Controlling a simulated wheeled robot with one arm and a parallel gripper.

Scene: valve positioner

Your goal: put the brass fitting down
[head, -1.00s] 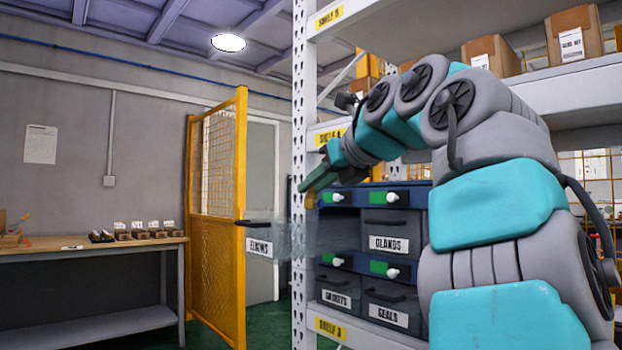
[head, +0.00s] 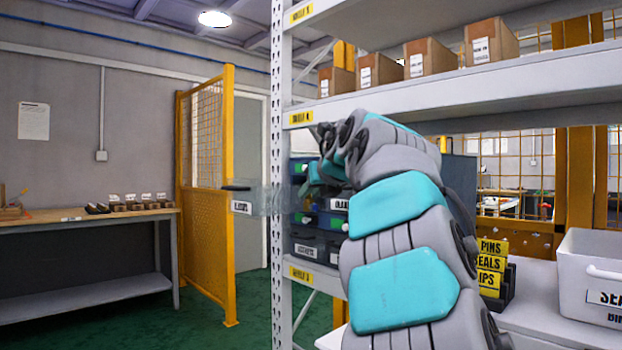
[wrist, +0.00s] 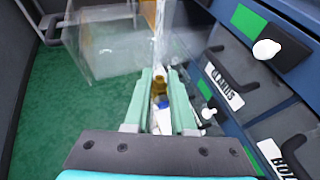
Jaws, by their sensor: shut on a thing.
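My gripper (wrist: 160,78) is shut on the brass fitting (wrist: 158,86), a small gold-brown piece between the pale green fingers in the wrist view. A clear drawer (wrist: 112,48) stands pulled out just beyond the fingertips, to their left. The same drawer, with a white label, shows in the head view (head: 262,200), sticking out left of the shelf post.
A blue drawer cabinet (wrist: 232,62) is close on the right of my gripper, with dark handles and white knobs. The shelf post (head: 281,180) stands in front of the cabinet. A workbench (head: 60,230) with small boxes is at the left, past a yellow mesh gate (head: 205,195).

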